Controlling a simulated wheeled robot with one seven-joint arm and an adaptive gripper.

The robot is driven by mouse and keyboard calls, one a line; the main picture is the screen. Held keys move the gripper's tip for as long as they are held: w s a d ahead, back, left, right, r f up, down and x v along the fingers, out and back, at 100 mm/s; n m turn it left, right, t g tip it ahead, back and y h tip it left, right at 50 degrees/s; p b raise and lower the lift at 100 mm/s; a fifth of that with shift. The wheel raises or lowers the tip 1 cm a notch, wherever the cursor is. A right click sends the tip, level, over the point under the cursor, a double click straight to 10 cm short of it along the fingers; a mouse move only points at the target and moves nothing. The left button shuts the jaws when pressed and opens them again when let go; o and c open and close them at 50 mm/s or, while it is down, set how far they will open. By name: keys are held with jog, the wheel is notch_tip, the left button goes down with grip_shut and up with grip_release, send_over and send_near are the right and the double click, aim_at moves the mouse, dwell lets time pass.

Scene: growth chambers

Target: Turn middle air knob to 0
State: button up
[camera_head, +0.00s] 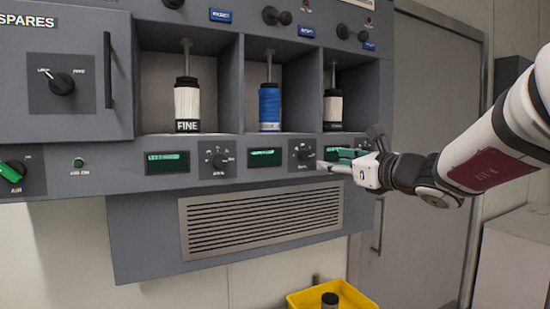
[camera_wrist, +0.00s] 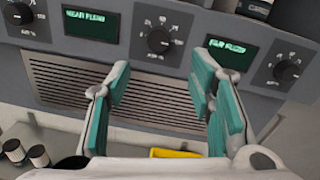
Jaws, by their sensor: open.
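Three dark air knobs sit along the grey panel. The middle air knob (camera_wrist: 159,40) is between the NEAR FLOW and FAR FLOW displays, with a printed scale around it. It also shows in the head view (camera_head: 303,154); its exact setting is too small to read. My gripper (camera_wrist: 162,75) is open and empty, its teal-padded fingers apart. In the wrist view the knob appears beyond and above the gap between the fingertips. In the head view my gripper (camera_head: 332,161) is just right of the knob, covering part of the right display; contact is not visible.
The left air knob (camera_wrist: 17,14) and right air knob (camera_wrist: 287,70) flank the middle one. A vent grille (camera_head: 262,219) is below, and bobbins, including a blue one (camera_head: 269,107), stand in recesses above. A yellow bin (camera_head: 361,298) is on the floor side.

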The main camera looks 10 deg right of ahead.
aim_at(308, 157)
jog(key=p+x, duration=0.1)
jog(key=x, duration=0.8)
jog(key=shift+w+a, duration=0.2)
jog(key=shift+a, duration=0.05)
grip_shut()
